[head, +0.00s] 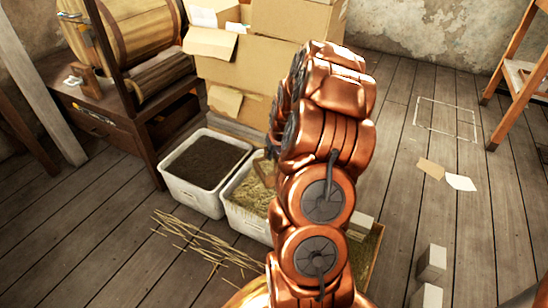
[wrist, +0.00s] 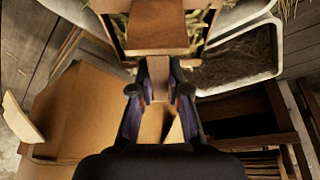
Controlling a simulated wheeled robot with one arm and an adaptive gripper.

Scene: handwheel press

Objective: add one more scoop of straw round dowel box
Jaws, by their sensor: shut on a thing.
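In the wrist view my gripper (wrist: 158,88) is shut on the handle of a wooden scoop (wrist: 158,34). Straw shows at both sides of the scoop, but I cannot tell whether it lies in the scoop or behind it. In the head view part of the scoop (head: 264,168) shows over the white bin of straw (head: 236,212), beside my copper arm, which hides my gripper. A low wood-edged box (head: 372,262) stands on the floor right of my arm, mostly hidden; its contents are unclear.
A white bin of dark soil (head: 203,160) stands left of the straw bin. Cardboard boxes (head: 240,62) are stacked behind. Loose straw (head: 205,240) lies on the floor. Pale blocks (head: 432,262) and papers (head: 460,182) lie at the right, with open floor around.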

